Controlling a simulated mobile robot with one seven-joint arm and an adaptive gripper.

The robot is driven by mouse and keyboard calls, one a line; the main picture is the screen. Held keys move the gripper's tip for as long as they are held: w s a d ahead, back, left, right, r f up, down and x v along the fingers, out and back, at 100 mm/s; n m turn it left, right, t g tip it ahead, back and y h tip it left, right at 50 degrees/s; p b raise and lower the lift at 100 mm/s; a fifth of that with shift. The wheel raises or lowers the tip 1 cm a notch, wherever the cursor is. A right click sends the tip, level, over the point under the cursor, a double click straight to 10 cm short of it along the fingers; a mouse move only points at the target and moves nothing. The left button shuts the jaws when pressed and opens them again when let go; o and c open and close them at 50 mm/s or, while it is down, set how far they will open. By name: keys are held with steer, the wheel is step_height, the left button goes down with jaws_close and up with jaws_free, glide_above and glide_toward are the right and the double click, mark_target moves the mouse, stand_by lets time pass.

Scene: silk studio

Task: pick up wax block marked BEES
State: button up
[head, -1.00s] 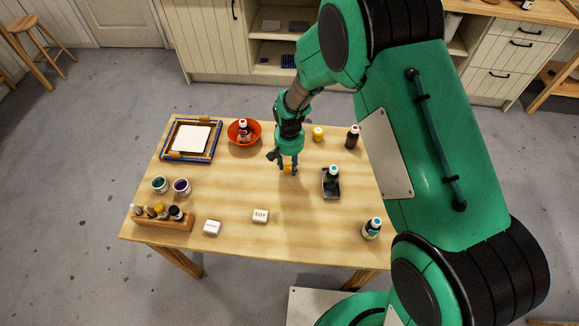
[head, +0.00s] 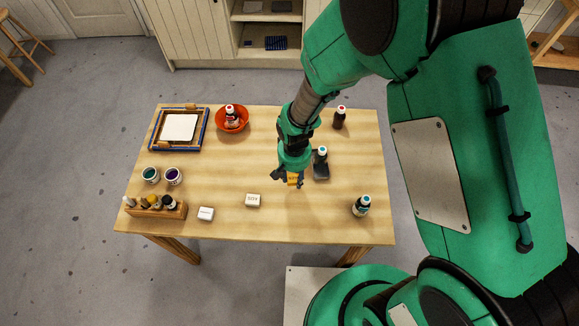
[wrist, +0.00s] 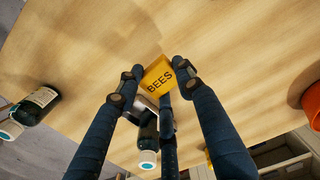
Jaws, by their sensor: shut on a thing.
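The yellow wax block (wrist: 159,77) shows the word BEES in the wrist view. It also shows in the head view (head: 293,179), small and partly covered by the fingers. My gripper (wrist: 157,85) is shut on it, with fingers on both sides of the block. In the head view my gripper (head: 288,182) is over the middle-right of the wooden table (head: 225,175). The block looks raised off the table top, though the exact height is hard to tell.
A white block (head: 206,213) and a cream block (head: 253,200) lie at the front left. An orange bowl (head: 232,119) is at the back. Another bottle (head: 362,206) stands front right.

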steer(key=shift+s+d, duration=0.2)
steer(key=shift+s, duration=0.3)
steer(key=shift+r, duration=0.1)
stand_by(0.4)
